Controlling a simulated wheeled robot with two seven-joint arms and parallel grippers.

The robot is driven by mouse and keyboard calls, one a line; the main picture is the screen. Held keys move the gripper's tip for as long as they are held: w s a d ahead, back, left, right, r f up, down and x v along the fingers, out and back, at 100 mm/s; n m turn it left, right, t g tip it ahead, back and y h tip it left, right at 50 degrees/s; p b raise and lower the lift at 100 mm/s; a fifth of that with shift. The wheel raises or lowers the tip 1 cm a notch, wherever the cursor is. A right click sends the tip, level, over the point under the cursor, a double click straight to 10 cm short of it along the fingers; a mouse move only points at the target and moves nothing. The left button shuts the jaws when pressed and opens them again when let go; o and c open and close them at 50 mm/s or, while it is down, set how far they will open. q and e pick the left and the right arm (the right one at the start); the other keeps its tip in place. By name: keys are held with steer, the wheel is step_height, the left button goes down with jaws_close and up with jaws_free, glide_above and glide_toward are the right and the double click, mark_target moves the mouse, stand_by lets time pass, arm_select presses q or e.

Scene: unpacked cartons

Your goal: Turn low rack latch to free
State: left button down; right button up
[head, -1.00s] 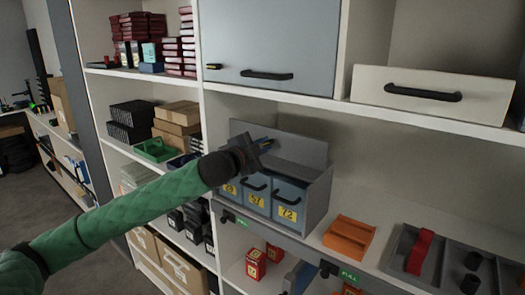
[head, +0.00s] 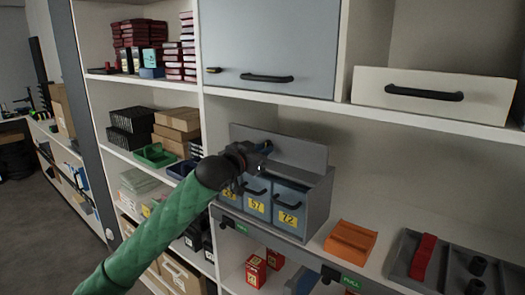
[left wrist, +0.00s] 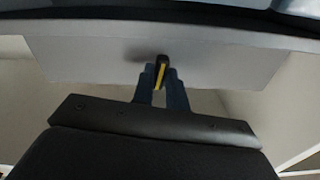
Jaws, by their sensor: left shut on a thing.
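The low rack is a grey box (head: 318,205) with blue drawers (head: 290,198) labelled 57 and 72, and a grey upright panel (head: 300,150) behind its top. My left gripper (head: 264,148) is at the left of this panel, above the drawers, with the arm coming from below. In the left wrist view the fingers (left wrist: 161,90) are shut on a small yellow and black latch (left wrist: 161,72) standing out from the grey panel (left wrist: 90,60). In the head view my gripper hides the latch. My right gripper is not in view.
A blue-grey cabinet door (head: 270,45) with a black handle is above the rack. An orange tray (head: 350,242) and a grey tray (head: 400,262) stand to the right on the same shelf. Red boxes (head: 256,270) are below.

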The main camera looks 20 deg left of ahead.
arm_select(q)
steer(key=shift+n, duration=1.1)
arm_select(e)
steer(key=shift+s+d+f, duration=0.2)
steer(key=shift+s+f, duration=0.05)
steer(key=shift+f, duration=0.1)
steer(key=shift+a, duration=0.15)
arm_select(q)
steer(key=c, duration=1.4)
jaws_free()
